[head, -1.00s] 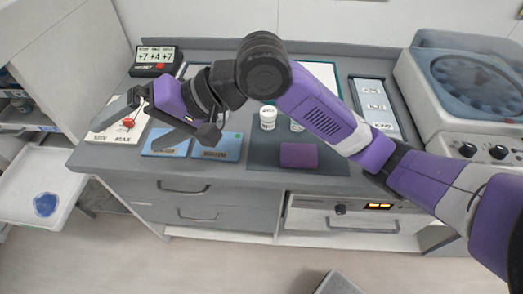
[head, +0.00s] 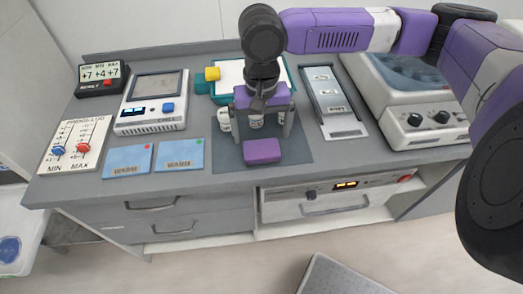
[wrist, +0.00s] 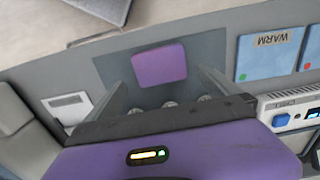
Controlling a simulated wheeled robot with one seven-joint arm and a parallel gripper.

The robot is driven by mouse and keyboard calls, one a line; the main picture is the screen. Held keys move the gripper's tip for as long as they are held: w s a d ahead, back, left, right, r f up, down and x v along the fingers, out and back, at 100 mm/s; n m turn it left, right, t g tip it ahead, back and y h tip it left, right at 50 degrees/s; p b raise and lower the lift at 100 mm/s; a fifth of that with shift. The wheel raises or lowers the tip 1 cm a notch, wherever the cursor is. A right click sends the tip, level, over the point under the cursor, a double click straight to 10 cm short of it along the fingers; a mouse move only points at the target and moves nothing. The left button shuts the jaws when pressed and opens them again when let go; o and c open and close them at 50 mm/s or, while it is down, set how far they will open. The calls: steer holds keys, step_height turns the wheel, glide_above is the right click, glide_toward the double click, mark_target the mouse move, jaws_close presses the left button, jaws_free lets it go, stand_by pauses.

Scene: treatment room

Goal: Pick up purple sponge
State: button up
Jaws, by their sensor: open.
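The purple sponge (head: 262,151) lies flat on the dark grey mat (head: 293,153) on the counter. My gripper (head: 258,134) is open and empty, pointing down above the mat, just behind the sponge in the head view. In the wrist view the sponge (wrist: 159,65) shows whole, ahead of and roughly between the two fingers, which do not touch it. The gap in height between the fingertips and the sponge is hard to tell.
Small white jars (head: 224,119) stand on the mat behind the sponge, close to my gripper. Blue packs (head: 180,155) lie to the left, with a meter device (head: 152,118) behind them. A long tray (head: 333,103) and a water bath (head: 420,110) are to the right. The counter's front edge is close.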

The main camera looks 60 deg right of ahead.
mark_target(262, 148)
steer(key=f, duration=0.5)
steer(key=shift+s+a+f, duration=0.1)
steer(key=shift+s+a, duration=0.05)
steer(key=shift+a, duration=0.05)
steer(key=c, duration=1.1)
steer(key=shift+c, duration=0.2)
step_height(262, 148, up, 20)
steer(key=shift+p, duration=0.3)
